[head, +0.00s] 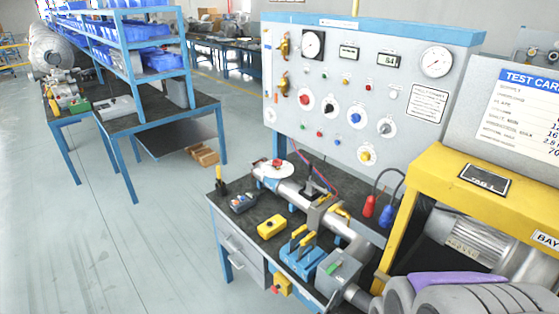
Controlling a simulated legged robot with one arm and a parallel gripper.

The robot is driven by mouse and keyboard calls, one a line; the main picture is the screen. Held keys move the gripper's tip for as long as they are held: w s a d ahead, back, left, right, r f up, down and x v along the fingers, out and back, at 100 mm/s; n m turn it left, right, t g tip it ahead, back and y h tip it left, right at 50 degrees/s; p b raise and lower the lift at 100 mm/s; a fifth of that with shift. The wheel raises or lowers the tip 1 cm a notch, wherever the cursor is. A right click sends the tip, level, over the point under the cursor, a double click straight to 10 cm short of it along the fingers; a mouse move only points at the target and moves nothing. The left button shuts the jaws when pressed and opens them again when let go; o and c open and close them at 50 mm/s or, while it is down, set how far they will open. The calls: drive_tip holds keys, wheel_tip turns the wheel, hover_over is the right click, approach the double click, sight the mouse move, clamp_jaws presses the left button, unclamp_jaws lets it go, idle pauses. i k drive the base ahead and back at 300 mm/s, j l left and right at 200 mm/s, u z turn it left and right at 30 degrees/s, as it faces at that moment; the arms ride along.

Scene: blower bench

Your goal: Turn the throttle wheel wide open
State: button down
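The disc lies nearly flat and faces up. It is too small here to read any marking or how far it is turned. Nothing touches it. A grey, rounded, purple-topped shape at the lower right edge may be part of my arm. No gripper fingers can be made out.
The dark bench top (245,217) carries a yellow box (271,228), blue yellow-handled valves (302,257) and a grey box (339,270). A gauge panel (395,105) stands behind. A yellow frame (470,190) blocks the right. The floor at left is clear.

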sight(277, 162)
drive_tip(key=i+j, duration=0.2)
drive_tip(key=j, duration=0.15)
drive_tip(key=i+j+z, duration=0.1)
drive_tip(key=i+j, duration=0.35)
drive_tip(key=j, duration=0.2)
drive_tip(key=i+j+z, duration=0.1)
drive_tip(key=j, duration=0.25)
drive_tip(key=i+j, duration=0.45)
drive_tip(key=j, duration=0.3)
drive_tip(key=i+j+z, duration=0.1)
drive_tip(key=j, duration=0.25)
drive_tip(key=i+j, duration=0.3)
drive_tip(key=j+z, duration=0.05)
drive_tip(key=j, duration=0.05)
